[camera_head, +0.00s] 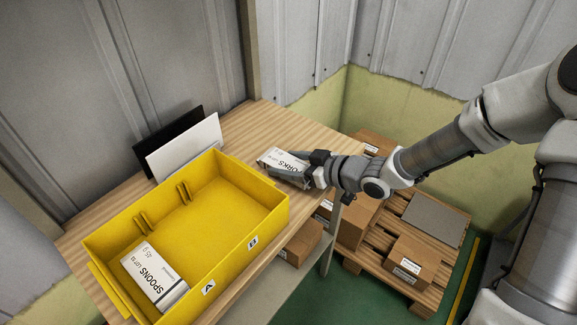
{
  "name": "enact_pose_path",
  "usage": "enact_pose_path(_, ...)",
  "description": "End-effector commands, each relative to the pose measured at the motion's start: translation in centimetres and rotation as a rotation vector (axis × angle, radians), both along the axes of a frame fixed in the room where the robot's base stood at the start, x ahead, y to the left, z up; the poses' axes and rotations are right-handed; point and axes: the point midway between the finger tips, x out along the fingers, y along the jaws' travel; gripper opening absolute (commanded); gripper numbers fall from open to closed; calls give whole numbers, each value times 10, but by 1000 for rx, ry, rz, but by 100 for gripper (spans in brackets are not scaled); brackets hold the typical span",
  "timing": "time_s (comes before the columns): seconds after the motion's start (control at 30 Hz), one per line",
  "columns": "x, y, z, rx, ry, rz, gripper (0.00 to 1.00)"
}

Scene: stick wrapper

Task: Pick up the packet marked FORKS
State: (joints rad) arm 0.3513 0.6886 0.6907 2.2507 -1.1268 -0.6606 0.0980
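The white packet marked FORKS (279,158) is at the right end of the wooden table, beyond the yellow bin. Its print is partly covered at the right by my gripper (307,170). My gripper reaches in from the right, low and nearly level, with its dark fingers at the packet's right end. The fingertips are small and partly hidden, so I cannot tell whether they are closed on the packet. I also cannot tell whether the packet rests on the table or is just above it.
A yellow bin (232,170) on the table (236,122) holds a white packet marked SPOONS (153,276). Black and white panels (190,143) stand behind the bin. Cardboard boxes (408,262) sit on a pallet (432,290) at the lower right. A shelf below the table holds another box (300,243).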

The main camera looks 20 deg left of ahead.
Motion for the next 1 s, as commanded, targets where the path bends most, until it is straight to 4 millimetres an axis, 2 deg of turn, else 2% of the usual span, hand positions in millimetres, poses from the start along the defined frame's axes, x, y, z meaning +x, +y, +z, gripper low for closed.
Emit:
enact_pose_path(0.03,0,0,0,0,0,0,41)
enact_pose_path(0.13,0,0,0,0,0,0,23)
enact_pose_path(0.17,0,0,0,0,0,0,20)
enact_pose_path(0.47,0,0,4,0,-1,0,20)
enact_pose_path(0.67,0,0,26,-1,-2,0,20)
enact_pose_path(0.77,0,0,46,-2,-5,0,20)
enact_pose_path(1.0,-18,-53,79,-3,-2,-6,20)
